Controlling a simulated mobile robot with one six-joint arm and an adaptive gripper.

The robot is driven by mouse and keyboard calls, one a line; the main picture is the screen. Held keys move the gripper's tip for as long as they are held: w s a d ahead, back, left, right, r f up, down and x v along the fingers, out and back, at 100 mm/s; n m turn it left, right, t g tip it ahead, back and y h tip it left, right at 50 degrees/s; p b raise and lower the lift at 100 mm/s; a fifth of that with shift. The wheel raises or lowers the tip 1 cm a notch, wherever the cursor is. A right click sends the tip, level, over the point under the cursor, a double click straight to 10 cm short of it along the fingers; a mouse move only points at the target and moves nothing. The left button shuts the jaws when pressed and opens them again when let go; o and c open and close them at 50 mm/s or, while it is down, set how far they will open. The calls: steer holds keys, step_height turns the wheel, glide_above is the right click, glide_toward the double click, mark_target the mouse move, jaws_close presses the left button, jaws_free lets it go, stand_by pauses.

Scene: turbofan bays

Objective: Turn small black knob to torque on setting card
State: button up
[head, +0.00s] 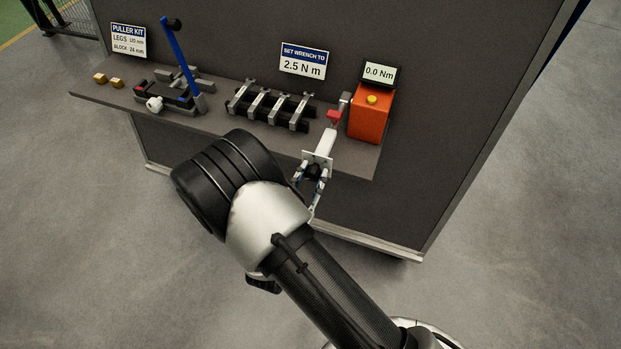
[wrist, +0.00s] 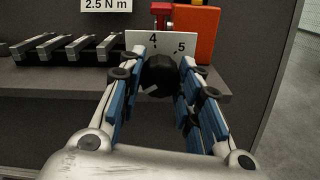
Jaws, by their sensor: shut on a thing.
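The small black knob (wrist: 160,76) sits on a white dial plate (wrist: 134,40) with the numbers 4 and 5 showing along its top. A pale mark shows on the knob's lower left. The other numbers are hidden by the knob and fingers. My gripper (wrist: 165,66) is shut on the knob, with one finger on each side. In the head view my gripper (head: 314,172) is at the near end of the pale wrench (head: 326,143), at the shelf's front edge. The setting card (head: 303,61) reads "SET WRENCH TO 2.5 N m".
An orange tester (head: 370,115) with a yellow button and a 0.0 N m display (head: 380,73) stands right of the wrench. A red block (head: 334,115) is at the wrench's far end. Left are a rack of grey bars (head: 268,107), a blue lever (head: 181,58) and brass blocks (head: 101,78).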

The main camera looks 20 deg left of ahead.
steer(key=shift+m+b, duration=0.75)
steer(key=shift+m, duration=1.15)
steer(key=o, duration=1.1)
steer(key=shift+s, duration=0.1)
steer(key=s, duration=0.8)
steer(key=s+a, duration=0.1)
steer(key=s, duration=0.2)
steer(key=shift+s, duration=0.4)
